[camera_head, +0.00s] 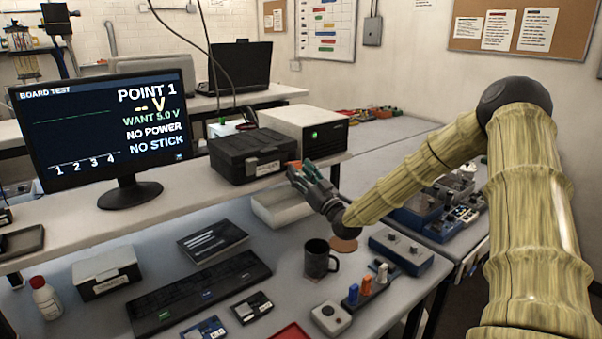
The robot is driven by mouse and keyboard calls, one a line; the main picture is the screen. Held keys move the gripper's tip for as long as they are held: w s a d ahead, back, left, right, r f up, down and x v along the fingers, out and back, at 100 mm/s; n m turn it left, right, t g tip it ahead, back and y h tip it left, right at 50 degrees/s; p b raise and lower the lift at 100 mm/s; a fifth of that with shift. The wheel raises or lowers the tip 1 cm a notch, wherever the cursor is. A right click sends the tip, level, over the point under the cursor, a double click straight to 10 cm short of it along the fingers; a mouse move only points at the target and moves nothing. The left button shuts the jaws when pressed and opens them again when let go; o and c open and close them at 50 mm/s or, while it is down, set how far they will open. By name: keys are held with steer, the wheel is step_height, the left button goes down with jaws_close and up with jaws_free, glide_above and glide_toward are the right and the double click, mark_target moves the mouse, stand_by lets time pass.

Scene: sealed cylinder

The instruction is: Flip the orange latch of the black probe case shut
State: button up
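The black probe case (240,150) sits on the raised shelf, right of the monitor, with its lid down and a pale label on its front. A small orange piece (296,164), probably the latch, shows at the case's front right, just by my fingertips. My gripper (298,175) is at the front right corner of the case, with its fingers pointing up and left. It partly hides the latch. I cannot tell whether the fingers touch it, how far it is flipped, or how far apart the fingers are.
A white box device (303,125) with a green light stands right behind the case. A monitor (105,120) stands left on the shelf (190,190). Below are a white bin (280,208), a dark mug (318,260), a keyboard-like black bar (200,295) and blue boxes (400,250).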

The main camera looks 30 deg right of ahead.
mark_target(294, 162)
steer(key=c, duration=0.7)
steer(key=shift+r, duration=0.1)
steer(key=r+g+p, duration=0.1)
steer(key=g+p, duration=0.1)
steer(key=p, duration=0.1)
steer(key=shift+r, duration=0.4)
steer(key=r+g+p, duration=0.1)
steer(key=g+p, duration=0.1)
steer(key=p, duration=0.1)
steer(key=w+r+g+p, duration=0.1)
steer(key=g+p, duration=0.1)
steer(key=p, duration=0.1)
steer(key=r+g+p, duration=0.2)
steer(key=g+p, duration=0.1)
steer(key=p, duration=0.1)
steer(key=shift+w+h, duration=0.3)
steer(key=shift+w, duration=0.1)
steer(key=shift+w+a+r+g+p, duration=0.15)
steer(key=shift+w+g+p, duration=0.25)
steer(key=shift+g+p, duration=0.4)
steer(key=shift+w+d+r+g+p, duration=0.1)
steer(key=shift+w+r+g+p, duration=0.2)
steer(key=shift+g+p, duration=0.5)
steer(key=shift+w, duration=0.1)
steer(key=shift+a, duration=0.1)
